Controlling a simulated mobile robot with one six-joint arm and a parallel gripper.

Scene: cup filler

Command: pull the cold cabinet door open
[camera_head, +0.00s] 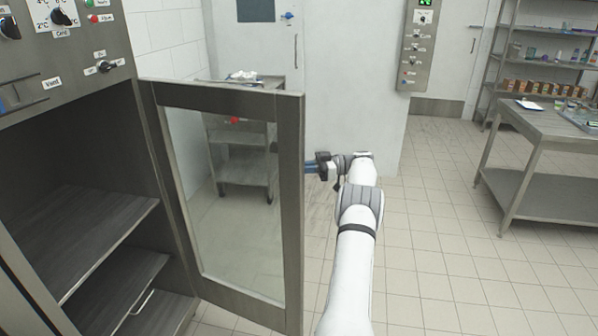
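The cabinet (85,120) stands at the left with a grey control panel on top. Its grey-framed glass door (291,215) stands swung wide open, hinged at the cabinet's right side, and the shelves inside show. My white arm reaches up from the bottom centre. My gripper (312,167) is at the door's free edge, on its right side. Its blue fingertips point left and meet the door frame in the picture. The frame hides the fingertips' ends and any handle there, so I cannot tell whether they touch or grip it.
Through the glass, a grey cart (245,160) stands by the back wall. A metal table (545,122) and a rack of shelves (550,50) stand at the right. A control panel (415,45) hangs on the white wall. The tiled floor (430,240) right of my arm is clear.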

